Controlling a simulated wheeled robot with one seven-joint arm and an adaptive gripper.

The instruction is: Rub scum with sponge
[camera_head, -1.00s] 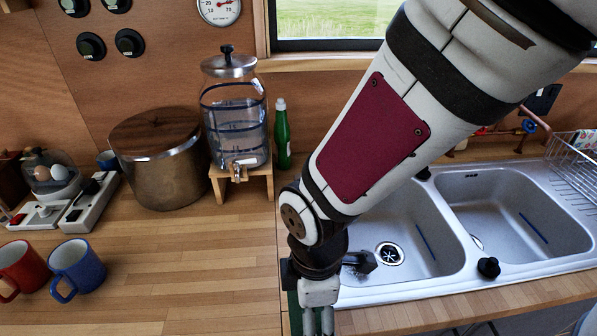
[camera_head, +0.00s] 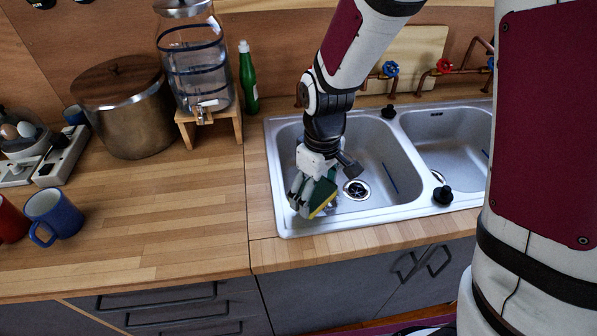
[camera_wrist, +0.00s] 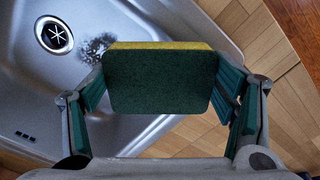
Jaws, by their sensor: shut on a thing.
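My gripper (camera_head: 306,196) is over the front left part of the left sink basin (camera_head: 376,150). It is shut on a sponge (camera_head: 322,196) with a green scouring side and a yellow side. In the wrist view the sponge (camera_wrist: 160,80) sits between both fingers, its green face toward the camera. A grey speckled patch of scum (camera_wrist: 95,47) shows on the basin floor, between the drain (camera_wrist: 54,35) and the sponge. The sponge's edge hides part of that area. I cannot tell whether the sponge touches the basin.
A second basin (camera_head: 452,137) lies to the right. Black knobs (camera_head: 443,195) stand on the sink rim. A green bottle (camera_head: 248,80), a glass dispenser (camera_head: 195,62), a large pot (camera_head: 122,110) and a blue mug (camera_head: 54,215) stand left. The wooden counter between is clear.

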